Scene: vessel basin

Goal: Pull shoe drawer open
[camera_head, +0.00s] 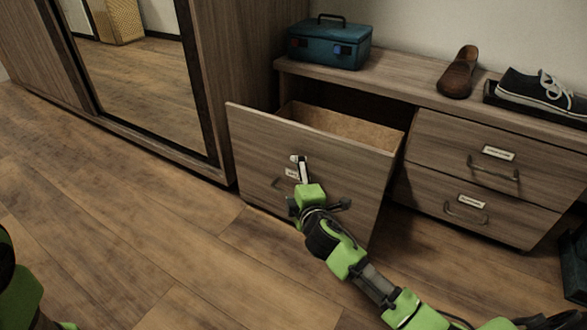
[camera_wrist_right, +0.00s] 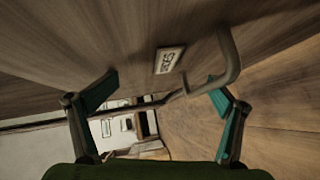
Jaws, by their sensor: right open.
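The shoe drawer (camera_head: 345,175) is the large wooden front at the left of the low cabinet. It stands partly open, its inside showing behind the front. A small label plate, reading something like "SHOES" in the wrist view (camera_wrist_right: 168,60), is on it. The bar handle (camera_wrist_right: 232,58) is beside the label, close to the right-hand fingertip in the wrist view. My right gripper (camera_head: 300,178) is in front of the drawer and partly covers the label and handle. Its two fingers are spread in the wrist view (camera_wrist_right: 162,92), with nothing gripped. My left gripper is not visible.
Two closed drawers (camera_head: 480,165) are right of the open one. A teal case (camera_head: 330,43), a brown shoe (camera_head: 459,73) and a dark sneaker (camera_head: 535,92) are on the cabinet top. A mirrored wardrobe (camera_head: 140,75) stands at left. The wooden floor (camera_head: 120,220) in front is clear.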

